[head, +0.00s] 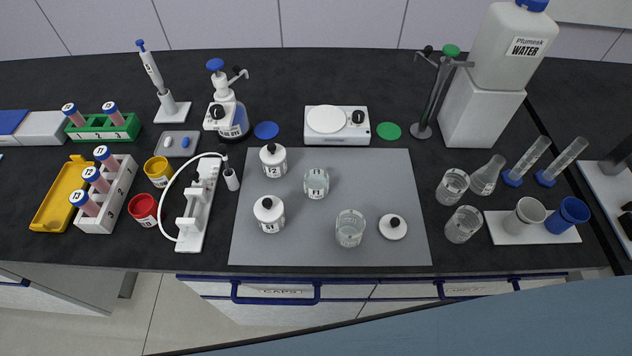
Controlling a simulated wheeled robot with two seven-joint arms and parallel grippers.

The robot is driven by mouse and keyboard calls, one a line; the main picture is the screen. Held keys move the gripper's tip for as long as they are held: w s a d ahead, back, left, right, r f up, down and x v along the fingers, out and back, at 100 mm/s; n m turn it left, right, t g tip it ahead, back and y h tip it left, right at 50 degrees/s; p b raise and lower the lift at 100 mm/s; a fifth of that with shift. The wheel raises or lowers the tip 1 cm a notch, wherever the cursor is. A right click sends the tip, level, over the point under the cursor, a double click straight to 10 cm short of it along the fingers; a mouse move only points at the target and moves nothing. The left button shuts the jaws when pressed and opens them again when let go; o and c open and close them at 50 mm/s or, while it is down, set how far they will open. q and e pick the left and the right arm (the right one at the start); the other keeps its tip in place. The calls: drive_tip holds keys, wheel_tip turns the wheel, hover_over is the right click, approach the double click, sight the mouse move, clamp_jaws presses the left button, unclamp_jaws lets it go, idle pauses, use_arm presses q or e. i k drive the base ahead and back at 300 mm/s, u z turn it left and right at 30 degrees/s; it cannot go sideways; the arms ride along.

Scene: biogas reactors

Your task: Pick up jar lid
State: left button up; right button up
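A white round jar lid (393,230) with a black knob lies flat on the grey mat (300,252), near its front right. An open glass jar (350,232) stands just left of this lid, apart from it. A second open glass jar (315,183) stands behind, near the middle of the mat. Two more jars, one at the back (273,161) and one at the front left (269,215), have white lids with black knobs on. Neither of my grippers is in view.
A white hotplate-like device (337,119) stands behind the mat. A white stand (201,204) with tubing is left of the mat. Glass beakers (453,186) (463,224) and a flask (487,175) stand to its right. The mat's front right corner is clear.

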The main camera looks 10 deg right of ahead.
sight(392, 226)
drive_tip(key=z, duration=1.1)
